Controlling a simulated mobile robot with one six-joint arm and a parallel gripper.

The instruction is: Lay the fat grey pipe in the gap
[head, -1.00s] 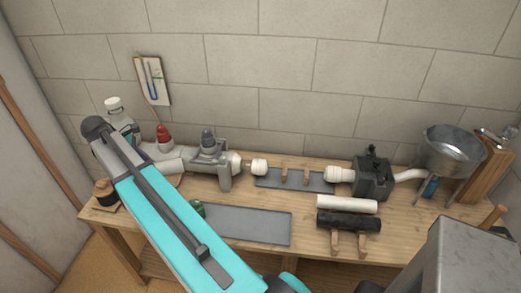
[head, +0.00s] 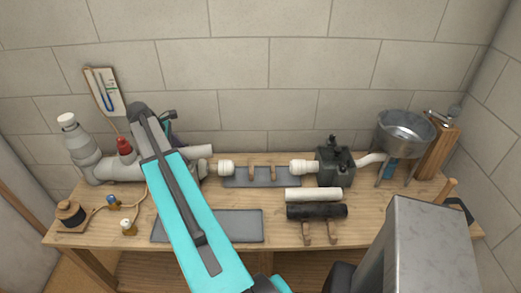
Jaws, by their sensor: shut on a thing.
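A light grey fat pipe (head: 201,151) sticks out to the right from behind the end of my arm, lying roughly level in front of the wall. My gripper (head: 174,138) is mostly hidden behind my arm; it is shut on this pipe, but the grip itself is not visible. The gap lies between a white left fitting (head: 227,168) and a white right fitting (head: 303,166).
A white pipe (head: 313,194) and a black pipe (head: 318,211) lie in front of the dark pump box (head: 335,167). A metal funnel (head: 404,133) stands at the right. A red-handled valve (head: 125,147) and grey bottle-like piping (head: 82,146) stand left. A grey mat (head: 236,226) is at the front.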

